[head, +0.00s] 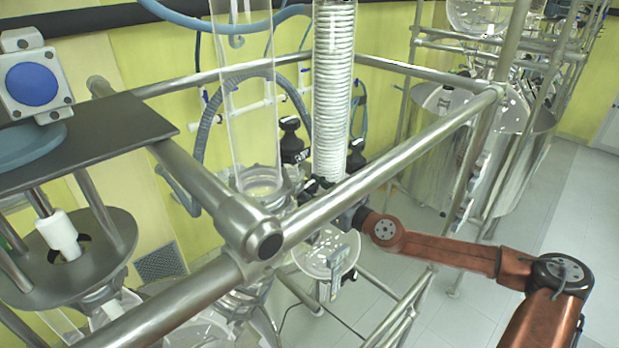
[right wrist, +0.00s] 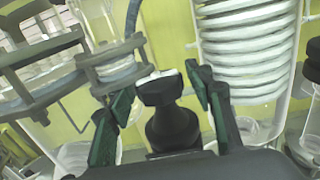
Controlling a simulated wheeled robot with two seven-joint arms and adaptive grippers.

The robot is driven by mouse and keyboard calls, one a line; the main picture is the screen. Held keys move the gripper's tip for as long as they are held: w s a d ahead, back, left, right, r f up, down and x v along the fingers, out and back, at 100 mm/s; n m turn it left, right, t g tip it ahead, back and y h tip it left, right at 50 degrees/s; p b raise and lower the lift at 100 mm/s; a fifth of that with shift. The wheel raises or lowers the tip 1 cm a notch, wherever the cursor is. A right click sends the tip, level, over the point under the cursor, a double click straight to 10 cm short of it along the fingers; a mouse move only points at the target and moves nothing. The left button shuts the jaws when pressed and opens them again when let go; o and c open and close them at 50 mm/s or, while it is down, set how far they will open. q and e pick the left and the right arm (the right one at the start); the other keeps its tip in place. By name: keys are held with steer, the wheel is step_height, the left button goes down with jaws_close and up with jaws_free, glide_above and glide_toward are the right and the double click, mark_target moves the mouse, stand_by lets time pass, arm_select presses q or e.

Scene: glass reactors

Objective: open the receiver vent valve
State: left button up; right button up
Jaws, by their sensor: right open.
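A black valve knob (right wrist: 172,125) with a flared cap stands between the fingers of my right gripper (right wrist: 160,95) in the right wrist view. The fingers have green pads and are spread, with a visible gap on each side of the knob. I cannot tell for certain that this is the receiver vent valve. In the head view black valve knobs show beside the coil column, one on its left (head: 291,140) and one on its right (head: 355,163). My right gripper is mostly hidden there behind the steel rail and glassware. My left gripper is not in view.
A steel frame rail (head: 390,160) crosses in front of the glassware. The white coil condenser (head: 334,90) and a clear glass cylinder (head: 250,130) rise behind it. A dark plate with a blue-capped motor block (head: 33,85) is at left. Open floor lies at right.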

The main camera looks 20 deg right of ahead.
steer(key=shift+s+a+r+m+t+h+p, duration=0.15)
steer(key=shift+m+h+p, duration=0.35)
steer(key=shift+p, duration=0.7)
steer(key=shift+d+r+m+t+h+p, duration=0.15)
steer(key=shift+m+h+p, duration=0.15)
steer(key=shift+h+p, duration=0.65)
steer(key=shift+a+f+m+h, duration=0.15)
steer(key=shift+m+h, duration=0.1)
steer(key=shift+m, duration=0.15)
steer(key=shift+f+m+h, duration=0.2)
steer(key=shift+m+h, duration=0.6)
steer(key=shift+h, duration=0.6)
